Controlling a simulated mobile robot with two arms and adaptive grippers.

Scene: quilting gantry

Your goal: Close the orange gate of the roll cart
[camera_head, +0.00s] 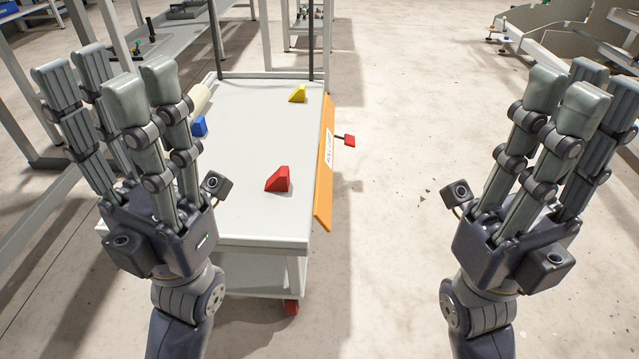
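The roll cart (240,218) has a pale flat top and stands left of the middle. Its orange gate (323,195) runs along the right edge of the top, with a white label on its face. The gate seems to lean outward; its exact angle is hard to tell. A red handle (349,140) sticks out to the right of it. My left gripper (110,85) has its fingers extended and apart, is empty and covers the cart's left side. My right gripper (585,90) is also open and empty, over the floor right of the cart, apart from the gate.
On the cart top lie a red wedge (278,180), a yellow wedge (298,94), a blue block (199,126) and a cream roll (199,97), partly hidden. Metal frames stand at the left and behind. Grey racks (548,22) stand far right. The floor (400,200) right of the cart is clear.

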